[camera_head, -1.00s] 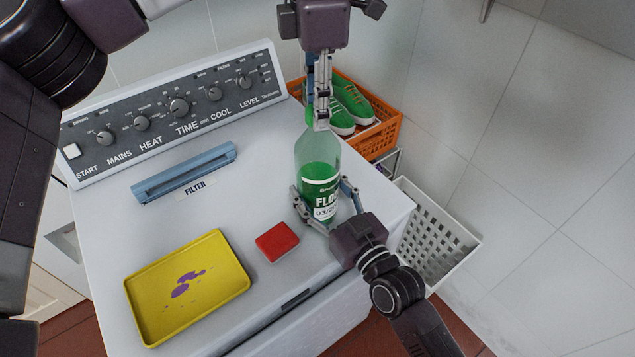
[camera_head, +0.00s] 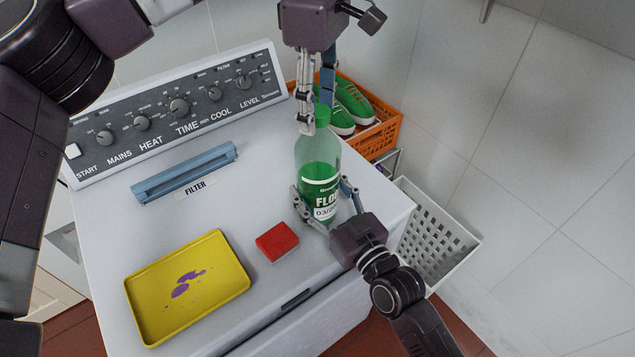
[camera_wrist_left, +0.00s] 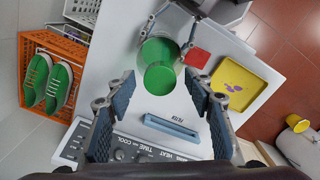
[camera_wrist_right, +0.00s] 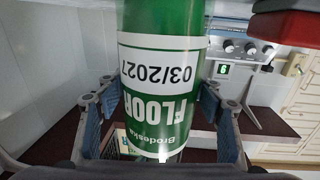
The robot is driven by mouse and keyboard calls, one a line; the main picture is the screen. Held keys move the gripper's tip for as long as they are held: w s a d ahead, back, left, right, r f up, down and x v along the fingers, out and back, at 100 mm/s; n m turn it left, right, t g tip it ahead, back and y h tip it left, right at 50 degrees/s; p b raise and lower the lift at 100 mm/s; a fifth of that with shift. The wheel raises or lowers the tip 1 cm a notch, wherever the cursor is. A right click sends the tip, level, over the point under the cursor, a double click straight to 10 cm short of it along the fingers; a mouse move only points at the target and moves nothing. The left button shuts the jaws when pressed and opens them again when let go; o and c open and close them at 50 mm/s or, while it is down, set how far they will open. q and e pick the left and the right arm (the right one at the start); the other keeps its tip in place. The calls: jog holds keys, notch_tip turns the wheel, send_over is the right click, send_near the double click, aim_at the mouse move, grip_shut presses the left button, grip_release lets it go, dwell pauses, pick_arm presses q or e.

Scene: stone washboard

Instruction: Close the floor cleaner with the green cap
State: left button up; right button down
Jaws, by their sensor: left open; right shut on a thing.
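The floor cleaner (camera_head: 319,178) is a clear bottle with green liquid and a white label, standing upright at the right side of the machine top. The green cap (camera_head: 322,117) sits at the top of its neck; it also shows in the left wrist view (camera_wrist_left: 158,78). Whether it is fully tightened I cannot tell. My left gripper (camera_head: 316,112) points down from above, open, with its fingers apart on either side of the cap. My right gripper (camera_head: 323,198) is shut on the bottle's lower body, which fills the middle of the right wrist view (camera_wrist_right: 162,75).
A red block (camera_head: 277,242) lies just left of the bottle. A yellow tray (camera_head: 137,312) with purple stains is at the front left. Behind stands an orange crate (camera_head: 385,138) with green shoes. A white basket (camera_head: 437,235) is beyond the right edge.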

pick_arm(q)
notch_tip(320, 180, up, 12)
dwell(0.5)
pick_arm(e)
jog(key=c, duration=0.5)
grip_release()
jog(key=v, duration=1.2)
